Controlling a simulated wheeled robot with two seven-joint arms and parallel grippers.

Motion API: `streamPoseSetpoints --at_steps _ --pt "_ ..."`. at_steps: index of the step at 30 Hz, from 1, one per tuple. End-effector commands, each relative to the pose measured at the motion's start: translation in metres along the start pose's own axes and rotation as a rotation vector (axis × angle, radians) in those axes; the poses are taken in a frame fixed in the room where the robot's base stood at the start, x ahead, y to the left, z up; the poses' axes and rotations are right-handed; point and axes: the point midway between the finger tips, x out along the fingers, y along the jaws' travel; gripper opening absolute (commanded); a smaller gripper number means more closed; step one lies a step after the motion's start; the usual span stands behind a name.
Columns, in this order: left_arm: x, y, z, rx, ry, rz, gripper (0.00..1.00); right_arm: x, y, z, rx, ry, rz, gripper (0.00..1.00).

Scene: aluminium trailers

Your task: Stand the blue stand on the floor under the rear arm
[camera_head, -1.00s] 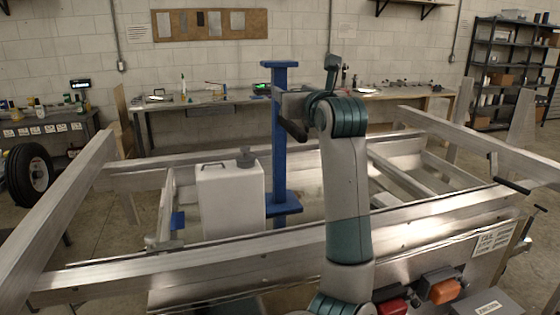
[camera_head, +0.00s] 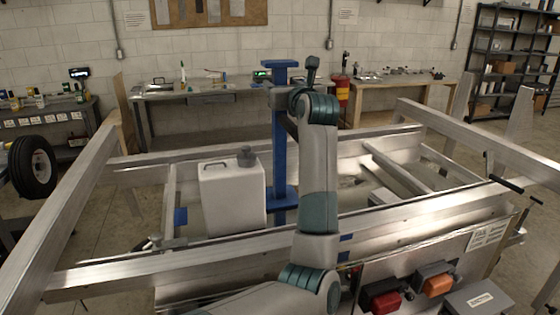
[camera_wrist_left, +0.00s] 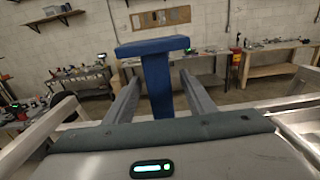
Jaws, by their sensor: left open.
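The blue stand (camera_head: 279,150) is upright, with a small flat top plate and a wider plate at its lower end, inside the aluminium trailer frame (camera_head: 240,245). It also shows in the left wrist view (camera_wrist_left: 156,75), its post between two fingers. My left gripper (camera_head: 283,112) is at the upper post, just below the top plate. The fingers (camera_wrist_left: 157,88) are apart on either side of the post; contact is not clear. The stand's lower end is partly hidden by the near rail. My right gripper is not in view.
A white tank (camera_head: 232,198) with a dark cap stands just left of the stand. Long aluminium beams run on the left and right. Red and orange lamps (camera_head: 435,284) are at the near right. A workbench (camera_head: 215,92) stands along the back wall.

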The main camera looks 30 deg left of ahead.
Motion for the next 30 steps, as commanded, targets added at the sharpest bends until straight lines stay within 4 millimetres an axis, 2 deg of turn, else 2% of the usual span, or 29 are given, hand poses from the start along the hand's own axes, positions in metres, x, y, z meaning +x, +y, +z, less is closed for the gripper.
streamPoseSetpoints --at_steps 7,15,20,30 --pt "0.014 0.001 0.009 0.001 0.001 0.001 0.50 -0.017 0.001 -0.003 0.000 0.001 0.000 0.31" --pt "0.042 0.002 0.013 0.003 0.001 0.002 0.50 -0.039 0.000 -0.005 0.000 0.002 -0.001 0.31" --pt "0.051 0.001 0.011 0.001 0.001 0.001 0.50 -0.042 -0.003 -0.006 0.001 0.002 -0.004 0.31" --pt "0.052 0.001 0.009 0.000 0.000 0.000 0.50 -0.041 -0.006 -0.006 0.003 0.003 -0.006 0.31"
